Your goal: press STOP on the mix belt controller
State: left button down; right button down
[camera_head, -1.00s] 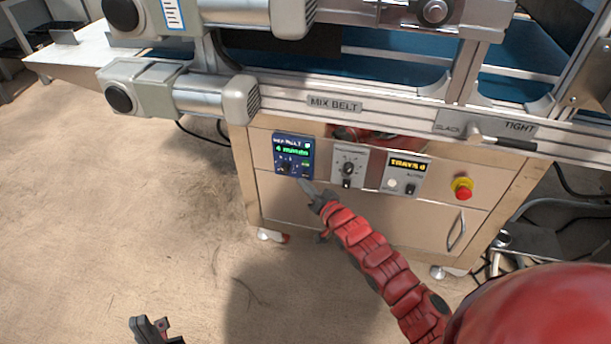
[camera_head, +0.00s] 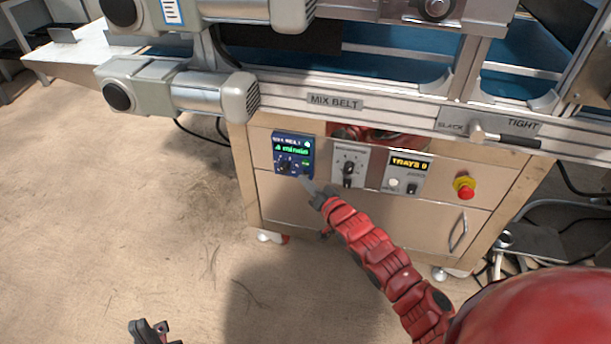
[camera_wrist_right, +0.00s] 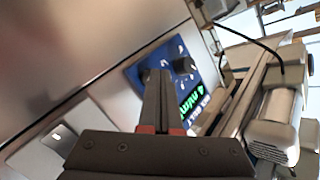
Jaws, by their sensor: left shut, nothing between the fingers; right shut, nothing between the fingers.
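The mix belt controller (camera_head: 293,152) is a small blue box on the steel cabinet front, with a green lit readout and a dark knob. Its lettering is too small to read fully, and I cannot make out a STOP button. My right gripper (camera_head: 307,184) is shut and empty, its tip at the controller's lower right corner. In the right wrist view the shut fingers (camera_wrist_right: 157,80) overlap the blue controller (camera_wrist_right: 191,85) near its knob; whether they touch it I cannot tell. My left gripper (camera_head: 150,330) is shut and empty above the floor at the bottom edge.
Right of the controller are a grey knob panel (camera_head: 348,166), a tray counter panel (camera_head: 407,175) and a red emergency button on yellow (camera_head: 465,188). The MIX BELT rail (camera_head: 390,107) and a motor (camera_head: 180,90) overhang the cabinet. Floor at left is clear.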

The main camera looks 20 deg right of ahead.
jog(key=shift+w+d+b, duration=0.15)
jog(key=shift+w+b, duration=0.05)
jog(key=shift+b, duration=0.25)
jog(key=shift+f+b, duration=0.15)
jog(key=shift+b, duration=0.15)
dwell(0.4)
jog(key=s+p, duration=0.1)
jog(key=p, duration=0.1)
jog(key=shift+s+a+f+p, duration=0.1)
jog(key=shift+a+f+p, duration=0.05)
jog(key=shift+a+p, duration=0.25)
